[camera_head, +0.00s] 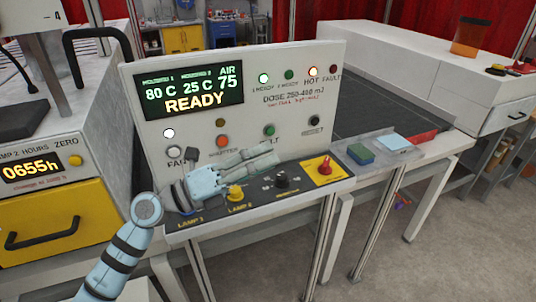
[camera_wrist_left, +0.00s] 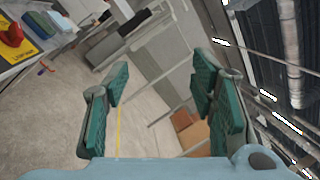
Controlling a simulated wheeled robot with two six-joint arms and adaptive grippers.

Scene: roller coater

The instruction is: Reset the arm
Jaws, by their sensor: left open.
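My left arm (camera_head: 126,247) comes in from the lower left of the head view, pale blue with dark bands. Its left gripper (camera_head: 270,157) points right, in front of the control panel (camera_head: 330,90) and above the lower switch ledge. In the left wrist view the left gripper (camera_wrist_left: 160,88) is open, with its green-padded fingers wide apart and nothing between them. The gripper hides part of the panel's lower buttons and ledge. My right gripper is in neither view.
The panel display (camera_head: 188,89) reads READY. A red switch on a yellow plate (camera_head: 325,166) sits right of the gripper. A green-and-blue block (camera_head: 360,153) and light-blue pad (camera_head: 394,142) lie farther right. A yellow-drawer machine (camera_head: 55,220) stands left. Grey floor (camera_head: 440,240) is open at right.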

